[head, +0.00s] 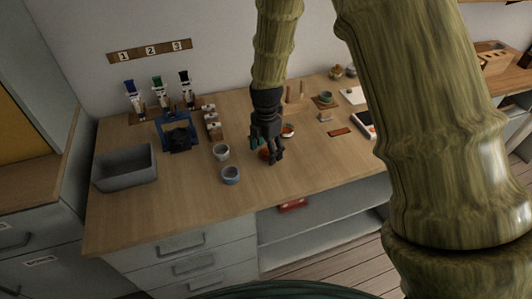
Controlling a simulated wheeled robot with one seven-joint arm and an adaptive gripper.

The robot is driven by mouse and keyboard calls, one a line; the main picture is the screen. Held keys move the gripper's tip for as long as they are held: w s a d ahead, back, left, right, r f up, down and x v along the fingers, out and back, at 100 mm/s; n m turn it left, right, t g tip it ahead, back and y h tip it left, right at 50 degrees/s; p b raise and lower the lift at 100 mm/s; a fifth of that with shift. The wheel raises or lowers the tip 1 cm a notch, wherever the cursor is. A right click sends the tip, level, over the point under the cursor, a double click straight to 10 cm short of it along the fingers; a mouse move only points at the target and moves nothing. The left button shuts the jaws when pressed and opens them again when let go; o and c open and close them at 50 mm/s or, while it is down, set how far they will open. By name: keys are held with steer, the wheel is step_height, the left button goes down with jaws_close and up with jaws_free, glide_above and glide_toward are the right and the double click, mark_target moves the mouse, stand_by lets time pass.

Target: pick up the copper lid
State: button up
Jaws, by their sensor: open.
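My gripper (276,158) is in the head view, pointing down over the middle of the wooden table. Its fingers are apart, and I see nothing held between them. A small reddish-copper piece (264,154) shows just left of the fingers and partly behind them. It may be the copper lid, but the gripper hides much of it and its shape is unclear. I cannot tell whether the fingers touch it. A small white-rimmed round dish with a reddish inside (288,130) sits just behind and right of the gripper.
A grey bin (124,168), a blue stand (178,133) and several bottle-like figures are farther left. A green cup (326,97) stands back right. The front middle tabletop (190,205) is clear.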

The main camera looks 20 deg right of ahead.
steer(key=c, duration=0.8)
steer(key=shift+r, duration=0.1)
